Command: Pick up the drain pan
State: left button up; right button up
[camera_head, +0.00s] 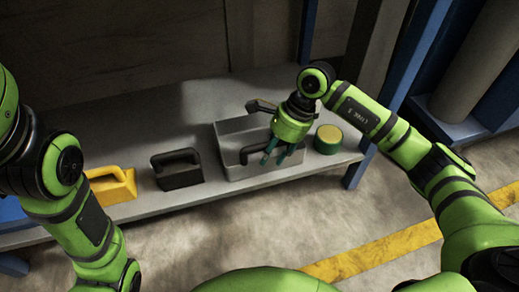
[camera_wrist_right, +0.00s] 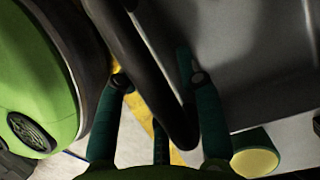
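The drain pan (camera_head: 240,172) is a grey open box on the bench in the head view, with a black handle (camera_head: 258,152) at its front side. My right gripper (camera_head: 274,157) is at this handle, with its teal fingers pointing down. In the right wrist view the fingers (camera_wrist_right: 158,115) are spread apart, and the black handle (camera_wrist_right: 150,75) runs between them. Grey pan surface (camera_wrist_right: 255,70) fills the right of that view. Whether a finger touches the handle is not clear. My left arm shows at the left, but its gripper is out of the picture.
A green cylinder with a yellow top (camera_head: 328,139) stands just right of the pan. A black handled block (camera_head: 178,170) and a yellow one (camera_head: 112,187) stand to its left on the bench (camera_head: 190,118). A blue post (camera_head: 308,30) rises behind.

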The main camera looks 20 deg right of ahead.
jog(key=shift+x, duration=1.1)
grip_shut()
jog(key=shift+r, duration=0.15)
